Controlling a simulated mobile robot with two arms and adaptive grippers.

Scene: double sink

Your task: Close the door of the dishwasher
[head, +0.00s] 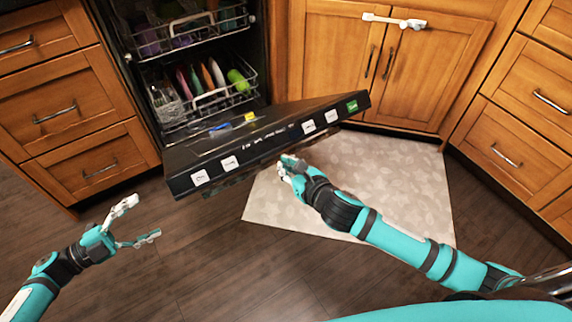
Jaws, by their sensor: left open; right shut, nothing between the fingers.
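The dishwasher door (262,142) is partly open and tilts out from the dishwasher, with its dark top edge and white label patches facing me. Behind it the dishwasher interior (150,60) shows two racks with dishes. My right gripper (287,163) is shut and empty, just below the door's top edge near its middle; part of it is close against the door's outer side, and I cannot tell whether it touches. My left gripper (143,220) is open and empty, over the floor to the left of and below the door's left corner.
Wooden drawers (70,105) stand left of the dishwasher. Cabinet doors (380,60) with a white latch (393,20) are to the right, and more drawers (515,120) at far right. A pale mat (400,180) lies on the dark floor (200,270). The lower rack (207,105) sits inside the dishwasher.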

